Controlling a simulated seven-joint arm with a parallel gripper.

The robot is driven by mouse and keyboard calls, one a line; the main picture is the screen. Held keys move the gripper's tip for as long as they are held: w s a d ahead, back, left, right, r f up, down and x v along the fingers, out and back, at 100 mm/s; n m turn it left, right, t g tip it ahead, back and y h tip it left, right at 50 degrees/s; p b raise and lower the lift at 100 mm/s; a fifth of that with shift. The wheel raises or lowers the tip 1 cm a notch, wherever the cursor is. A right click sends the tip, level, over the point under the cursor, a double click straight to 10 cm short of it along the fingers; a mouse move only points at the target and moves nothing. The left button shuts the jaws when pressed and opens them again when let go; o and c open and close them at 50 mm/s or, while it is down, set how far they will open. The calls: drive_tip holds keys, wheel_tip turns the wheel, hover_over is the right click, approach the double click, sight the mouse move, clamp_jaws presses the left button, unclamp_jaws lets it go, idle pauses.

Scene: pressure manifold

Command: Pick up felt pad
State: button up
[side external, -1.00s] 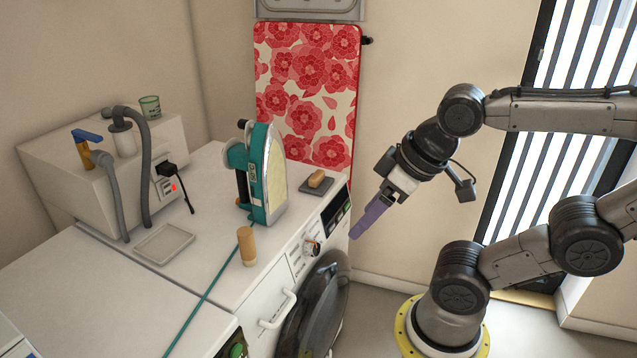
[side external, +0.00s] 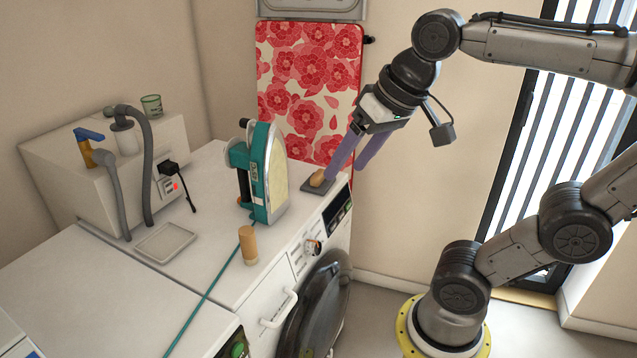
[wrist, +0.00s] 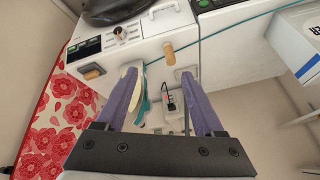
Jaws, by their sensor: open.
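A small tan block (side external: 317,179) lies on a dark grey flat square (side external: 306,188) at the back right corner of the white machine top. I cannot tell for certain which of the two is the felt pad. In the wrist view the tan block (wrist: 93,73) and the dark square (wrist: 88,67) show left of my left finger. My gripper (side external: 345,172) has two purple fingers spread apart with nothing between them. In the side view its near fingertip overlaps the block's right edge; contact cannot be told. The wrist view shows the open fingers (wrist: 158,76) pointing toward the machine top.
A teal iron (side external: 262,178) stands upright left of the block. A tan cylinder (side external: 247,245) stands near the front edge, by a teal cord (side external: 205,297). A shallow grey tray (side external: 165,242) lies farther left. A floral ironing board (side external: 305,85) leans on the wall behind.

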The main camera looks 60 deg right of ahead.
drive_tip(key=w+d+r+m+g, duration=0.1)
drive_tip(key=w+d+r+m, duration=0.35)
drive_tip(key=w, duration=0.45)
drive_tip(key=m+g, duration=0.5)
drive_tip(key=m, duration=0.3)
hover_over(318, 174)
wheel_tip(318, 174, down, 18)
drive_tip(key=f, duration=0.1)
wheel_tip(318, 174, down, 7)
drive_tip(key=shift+a, duration=0.1)
drive_tip(key=shift+d+f, duration=0.2)
drive_tip(key=shift+f, duration=2.55)
clamp_jaws()
